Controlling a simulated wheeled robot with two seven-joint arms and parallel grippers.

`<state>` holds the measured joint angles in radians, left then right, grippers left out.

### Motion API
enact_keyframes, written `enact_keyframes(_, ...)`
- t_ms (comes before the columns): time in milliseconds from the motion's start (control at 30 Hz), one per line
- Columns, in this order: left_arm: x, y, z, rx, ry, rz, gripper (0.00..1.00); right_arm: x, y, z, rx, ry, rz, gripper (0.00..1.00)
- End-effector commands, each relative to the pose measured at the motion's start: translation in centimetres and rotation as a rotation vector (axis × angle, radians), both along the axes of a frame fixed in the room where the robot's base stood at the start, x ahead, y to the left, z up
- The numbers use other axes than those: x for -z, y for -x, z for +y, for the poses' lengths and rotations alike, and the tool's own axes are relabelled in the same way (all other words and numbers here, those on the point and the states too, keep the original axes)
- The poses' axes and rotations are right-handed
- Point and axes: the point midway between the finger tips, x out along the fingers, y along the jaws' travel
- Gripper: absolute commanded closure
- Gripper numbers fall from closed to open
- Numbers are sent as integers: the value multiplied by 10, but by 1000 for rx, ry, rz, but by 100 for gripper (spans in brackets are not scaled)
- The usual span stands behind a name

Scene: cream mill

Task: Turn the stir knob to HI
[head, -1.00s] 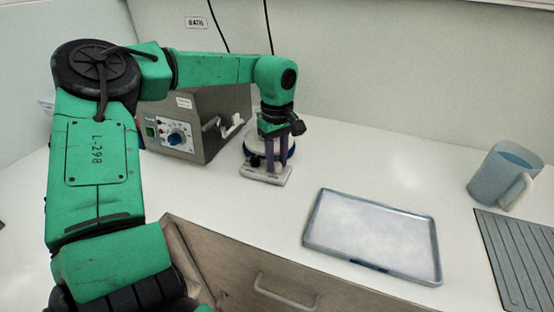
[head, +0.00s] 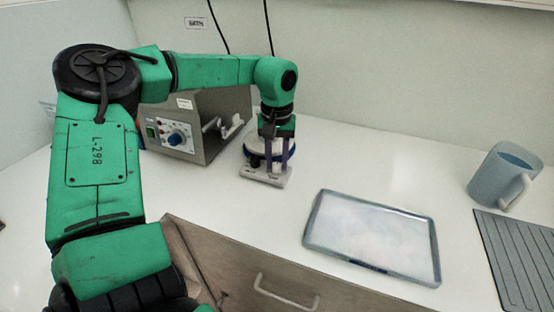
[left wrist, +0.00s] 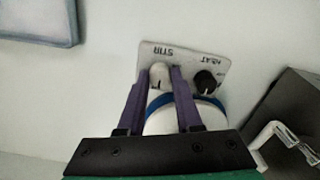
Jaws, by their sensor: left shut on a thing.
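The hot-plate stirrer (head: 265,178) stands on the white counter, with a pale front panel and a round white top with a blue ring. My left gripper (head: 274,158) points down over its front panel. In the left wrist view, the purple fingers of my left gripper (left wrist: 164,76) are shut on the pale stir knob (left wrist: 159,78), beside the STIR label. A dark mark shows on the knob, but I cannot read its setting. The black heat knob (left wrist: 205,81) sits to the right, clear of the fingers. My right gripper is not in view.
A grey box with a blue dial (head: 210,135) stands left of the stirrer, its pale crank close by. A shallow metal tray (head: 372,265) lies to the right. A blue-grey jug (head: 492,178) and a ribbed mat (head: 520,245) are farther right.

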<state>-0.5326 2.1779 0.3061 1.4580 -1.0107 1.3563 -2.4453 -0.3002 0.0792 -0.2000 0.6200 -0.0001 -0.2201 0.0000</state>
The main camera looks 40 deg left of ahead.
Motion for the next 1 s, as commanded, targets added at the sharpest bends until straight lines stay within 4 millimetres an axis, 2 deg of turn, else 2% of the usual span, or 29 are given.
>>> enact_keyframes(467, -3, -2, 0, 18, -1, -8, 100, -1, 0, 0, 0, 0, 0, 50)
enact_keyframes(500, -3, -2, 0, 18, -1, -8, 62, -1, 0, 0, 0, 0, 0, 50)
enact_keyframes(567, -2, -2, 0, 18, -1, -8, 40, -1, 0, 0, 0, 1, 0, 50)
enact_keyframes(600, -2, -2, 0, 18, 0, -7, 36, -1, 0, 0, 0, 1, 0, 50)
enact_keyframes(867, -1, -1, 0, 18, 0, -4, 36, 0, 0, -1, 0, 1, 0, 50)
enact_keyframes(1000, -12, -1, 0, 18, -2, -6, 36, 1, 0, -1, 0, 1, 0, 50)
